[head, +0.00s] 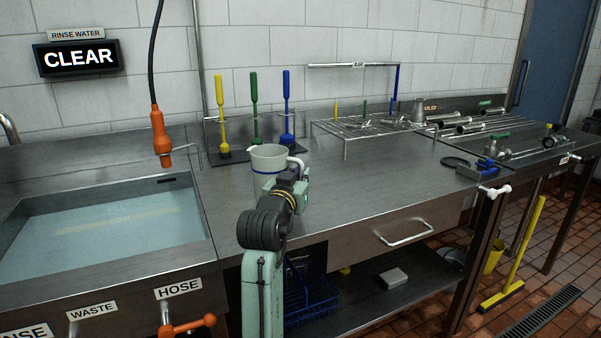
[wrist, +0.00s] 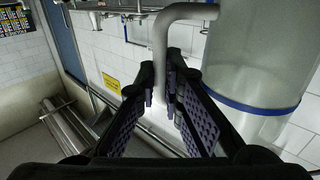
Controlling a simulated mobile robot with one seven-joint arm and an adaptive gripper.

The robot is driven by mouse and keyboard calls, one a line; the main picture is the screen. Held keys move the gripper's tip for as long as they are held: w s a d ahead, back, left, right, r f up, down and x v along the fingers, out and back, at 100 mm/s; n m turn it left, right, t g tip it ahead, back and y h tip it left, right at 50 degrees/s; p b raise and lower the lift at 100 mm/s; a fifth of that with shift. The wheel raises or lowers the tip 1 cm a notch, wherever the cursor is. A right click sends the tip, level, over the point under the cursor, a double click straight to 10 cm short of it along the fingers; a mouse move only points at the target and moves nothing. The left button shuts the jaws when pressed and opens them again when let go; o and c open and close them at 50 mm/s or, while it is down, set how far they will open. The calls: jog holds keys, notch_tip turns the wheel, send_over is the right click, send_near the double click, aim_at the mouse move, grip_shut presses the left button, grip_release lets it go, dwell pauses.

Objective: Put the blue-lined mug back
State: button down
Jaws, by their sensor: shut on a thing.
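A water-filled sink (head: 100,235) is at left, with an orange hose nozzle (head: 160,140) hanging above. Yellow, green and blue brushes (head: 254,105) stand behind the mug. A wire rack (head: 375,125) stands right of them. The counter (head: 365,190) right of the mug is clear.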

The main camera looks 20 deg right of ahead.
jog(key=shift+f, duration=0.2)
jog(key=c, duration=1.7)
grip_release()
jog(key=shift+r, duration=0.1)
jog(key=shift+r, duration=0.3)
jog(key=b+v, duration=0.2)
jog(key=v, duration=1)
jog(key=shift+f, duration=0.1)
